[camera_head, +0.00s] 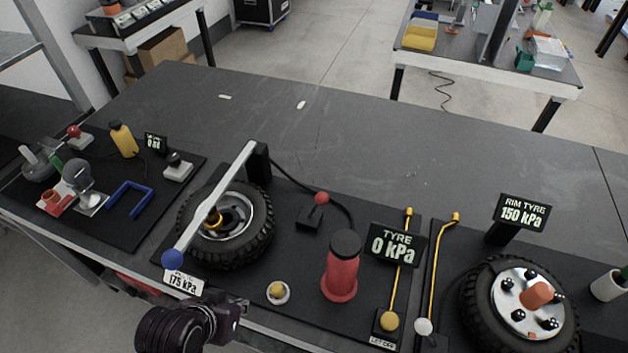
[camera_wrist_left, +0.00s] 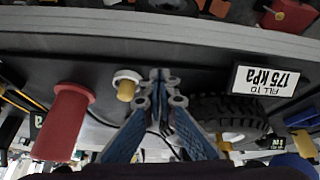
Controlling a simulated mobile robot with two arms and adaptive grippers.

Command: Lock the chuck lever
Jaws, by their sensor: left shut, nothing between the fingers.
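My left gripper (camera_head: 240,306) is at the table's front edge, below the tyre (camera_head: 263,240) in the head view. In the left wrist view its blue fingers (camera_wrist_left: 160,76) are together and empty. A long grey bar (camera_head: 233,176) with a blue ball (camera_head: 173,259) lies across the tyre, from a black post at the back to the front edge. A short lever with a red ball (camera_head: 321,198) stands on a black block behind the red pump (camera_head: 341,268). I cannot tell for certain which one is the chuck lever. My right gripper is not in view.
A white ring with a yellow knob (camera_head: 278,291) sits between tyre and pump. A "175 kPa" card (camera_head: 184,282) is at the front edge. A "TYRE 0 kPa" display (camera_head: 395,244) and a second wheel (camera_head: 515,305) stand to the right. The table's back is mostly clear.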

